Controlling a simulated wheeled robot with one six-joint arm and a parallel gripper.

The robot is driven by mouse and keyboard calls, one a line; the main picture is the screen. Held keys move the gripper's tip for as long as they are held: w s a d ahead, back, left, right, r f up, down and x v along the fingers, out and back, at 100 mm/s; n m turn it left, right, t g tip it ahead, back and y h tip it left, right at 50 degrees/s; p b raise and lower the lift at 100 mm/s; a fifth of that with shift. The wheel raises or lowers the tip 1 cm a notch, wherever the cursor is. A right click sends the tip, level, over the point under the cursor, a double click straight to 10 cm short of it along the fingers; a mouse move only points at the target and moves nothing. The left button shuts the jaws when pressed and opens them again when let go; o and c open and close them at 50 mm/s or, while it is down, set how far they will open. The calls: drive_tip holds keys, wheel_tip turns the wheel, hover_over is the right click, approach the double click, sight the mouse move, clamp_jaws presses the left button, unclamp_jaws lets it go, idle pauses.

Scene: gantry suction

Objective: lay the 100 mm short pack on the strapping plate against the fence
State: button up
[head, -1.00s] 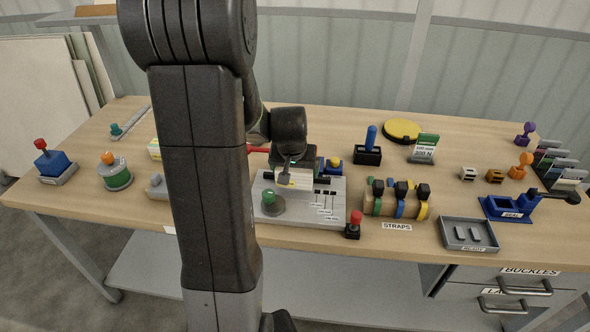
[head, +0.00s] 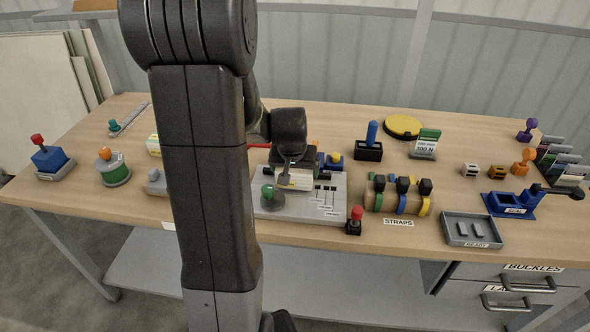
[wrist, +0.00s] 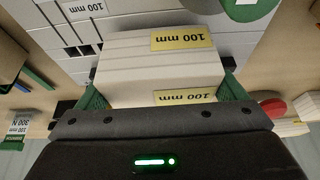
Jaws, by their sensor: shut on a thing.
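The 100 mm short pack (wrist: 160,70) is a cream stack with yellow "100 mm" labels, filling the middle of the wrist view. My gripper (wrist: 162,92) is shut on it, a green finger pad on each side. In the head view the pack (head: 294,180) shows below my gripper, over the grey strapping plate (head: 318,213). Whether the pack touches the plate, I cannot tell. The fence is hard to make out behind my gripper and arm. A green-knobbed round clamp (head: 268,194) stands at the plate's front left.
A red-knobbed post (head: 355,219) stands by the plate's front right corner. Straps on a wooden holder (head: 398,198) are to the right, and a grey tray (head: 470,230) lies beyond them. A blue-handled tool in a black block (head: 369,145) stands behind.

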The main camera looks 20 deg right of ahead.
drive_tip(key=shift+f+b, duration=0.45)
drive_tip(key=shift+f, duration=0.15)
drive_tip(key=o, duration=0.9)
drive_tip(key=shift+c, duration=0.2)
drive_tip(key=shift+r, duration=0.1)
drive_tip(key=v, duration=1.3)
drive_tip(key=shift+r+p, duration=0.35)
drive_tip(key=shift+p, duration=0.05)
drive_tip(key=shift+s+f, duration=0.1)
drive_tip(key=x, duration=1.3)
drive_tip(key=shift+f+b, duration=0.3)
drive_tip(key=shift+b, duration=0.05)
drive_tip(key=shift+r, duration=0.2)
